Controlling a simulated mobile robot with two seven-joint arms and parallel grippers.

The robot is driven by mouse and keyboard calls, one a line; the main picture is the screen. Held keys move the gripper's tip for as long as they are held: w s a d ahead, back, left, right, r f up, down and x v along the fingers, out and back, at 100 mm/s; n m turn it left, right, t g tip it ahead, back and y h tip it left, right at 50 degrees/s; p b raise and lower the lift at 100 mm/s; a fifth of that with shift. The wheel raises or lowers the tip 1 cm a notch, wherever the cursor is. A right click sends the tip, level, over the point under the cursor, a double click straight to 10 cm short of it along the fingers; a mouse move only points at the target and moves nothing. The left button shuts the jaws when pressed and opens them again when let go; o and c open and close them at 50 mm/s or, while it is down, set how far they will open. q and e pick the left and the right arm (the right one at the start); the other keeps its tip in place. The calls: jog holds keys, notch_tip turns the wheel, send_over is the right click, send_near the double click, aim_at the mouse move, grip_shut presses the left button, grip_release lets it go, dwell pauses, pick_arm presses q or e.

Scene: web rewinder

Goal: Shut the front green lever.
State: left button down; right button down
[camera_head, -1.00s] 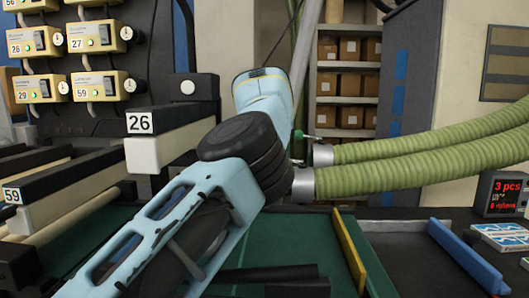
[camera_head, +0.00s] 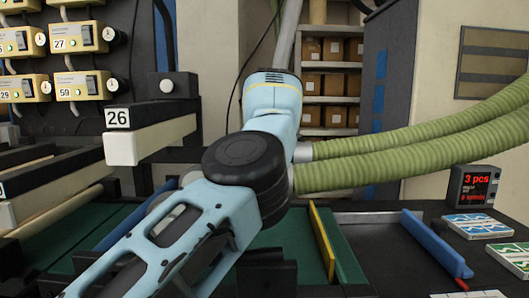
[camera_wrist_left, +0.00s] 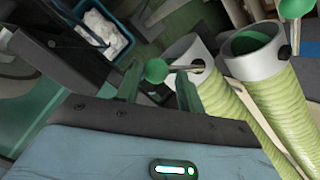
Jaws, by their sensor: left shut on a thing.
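In the left wrist view, my left gripper (camera_wrist_left: 158,73) is closed around the green ball knob of a lever (camera_wrist_left: 156,70). The lever's metal rod runs right from the knob to the grey collar (camera_wrist_left: 199,66) of one green hose. A second green knob (camera_wrist_left: 294,8) shows at the top right, above the other hose's collar (camera_wrist_left: 251,45), apart from the gripper. In the head view my left arm covers its own gripper and both levers. The hoses' collars are mostly hidden there too. My right gripper is not in view.
Two ribbed green hoses (camera_head: 410,172) run right from the arm. A yellow divider (camera_head: 321,242) and a blue divider (camera_head: 437,244) stand on the bench. A white-ended bar labelled 26 (camera_head: 150,140) is close left of the arm. A red-lit display (camera_head: 474,185) stands at right.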

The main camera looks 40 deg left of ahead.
pick_arm(q)
jog(key=shift+w+d+f, duration=0.2)
jog(key=shift+f, duration=0.25)
jog(key=c, duration=1.2)
grip_release()
jog(key=o, duration=0.5)
jog(key=shift+w+a, duration=0.1)
jog(key=shift+w, duration=0.2)
jog(key=shift+s+a+r, duration=0.1)
jog(key=shift+s+r, duration=0.05)
jog(key=shift+r, duration=0.1)
jog(key=v, duration=0.7)
jog(key=shift+r+b, duration=0.3)
jog(key=shift+s, duration=0.1)
